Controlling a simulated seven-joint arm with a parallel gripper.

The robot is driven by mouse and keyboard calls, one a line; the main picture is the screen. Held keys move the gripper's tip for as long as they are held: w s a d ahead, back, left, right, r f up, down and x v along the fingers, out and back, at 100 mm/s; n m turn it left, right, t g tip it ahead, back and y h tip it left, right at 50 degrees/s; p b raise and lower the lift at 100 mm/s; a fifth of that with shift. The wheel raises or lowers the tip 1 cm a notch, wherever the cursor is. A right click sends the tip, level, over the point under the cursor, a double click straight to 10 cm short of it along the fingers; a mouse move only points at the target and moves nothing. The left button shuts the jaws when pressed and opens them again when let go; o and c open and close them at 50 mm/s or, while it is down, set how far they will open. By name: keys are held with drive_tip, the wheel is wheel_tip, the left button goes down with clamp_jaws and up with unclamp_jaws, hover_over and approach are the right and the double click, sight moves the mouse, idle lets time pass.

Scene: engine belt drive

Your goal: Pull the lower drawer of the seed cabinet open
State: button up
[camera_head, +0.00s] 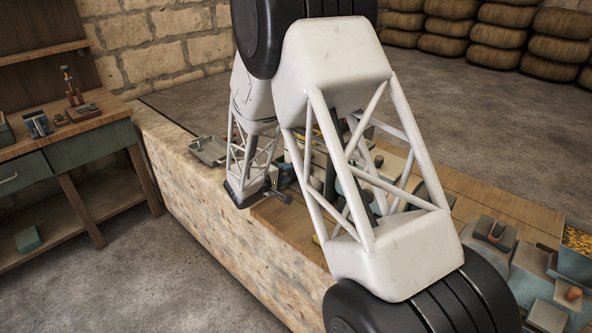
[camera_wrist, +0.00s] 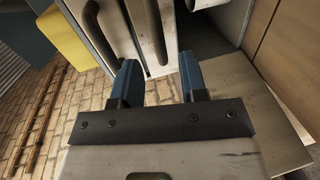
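In the wrist view, a pale, worn cabinet front (camera_wrist: 125,28) with two dark bar handles stands ahead of my gripper (camera_wrist: 159,62); I take it for the seed cabinet. The two blue fingers are apart with nothing between their tips. One handle (camera_wrist: 154,32) lies ahead of the gap between the fingers. The other handle (camera_wrist: 96,22) is further left, beyond the left finger. I cannot tell which handle is the lower drawer's, or whether a finger touches the front. In the head view, my arm hides most of the area around the cabinet.
In the head view, a stone-sided bench (camera_head: 215,225) carries a metal tray (camera_head: 209,150) and, at the right, a container of yellow bits (camera_head: 578,240). A wooden workbench (camera_head: 75,125) stands at the left. In the wrist view, a yellow object (camera_wrist: 72,38) is at upper left.

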drive_tip(key=shift+x, duration=2.9)
drive_tip(key=shift+c, duration=0.3)
clamp_jaws()
